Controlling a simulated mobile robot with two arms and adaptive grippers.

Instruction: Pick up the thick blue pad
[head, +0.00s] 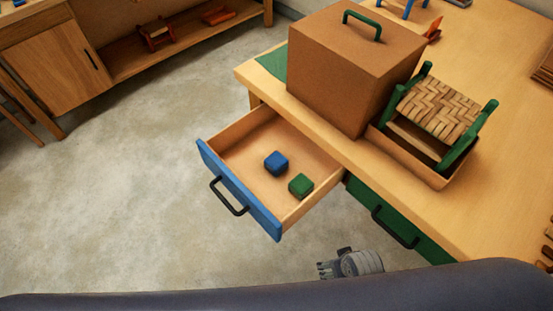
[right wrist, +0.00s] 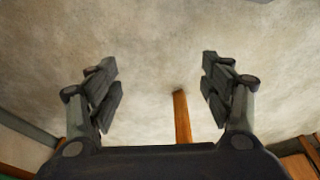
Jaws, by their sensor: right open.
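The thick blue pad (head: 276,163) looks like a small rounded blue block. It lies on the floor of the pulled-out drawer (head: 240,150), which has a blue front and a black handle. A similar green block (head: 300,186) lies beside it, nearer the drawer's right side. My right gripper (head: 322,269) is low in the head view, outside the drawer and below it in the picture, apart from both blocks. In the right wrist view its fingers (right wrist: 158,64) are spread with nothing between them. The pad is not in that view. My left gripper is not in view.
A brown box (head: 345,75) with a green handle stands on the table (head: 470,190) above the drawer. A small woven-seat stool (head: 438,108) sits in a tray beside it. A green drawer (head: 385,215) is at the right. Bare floor (head: 110,200) lies left.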

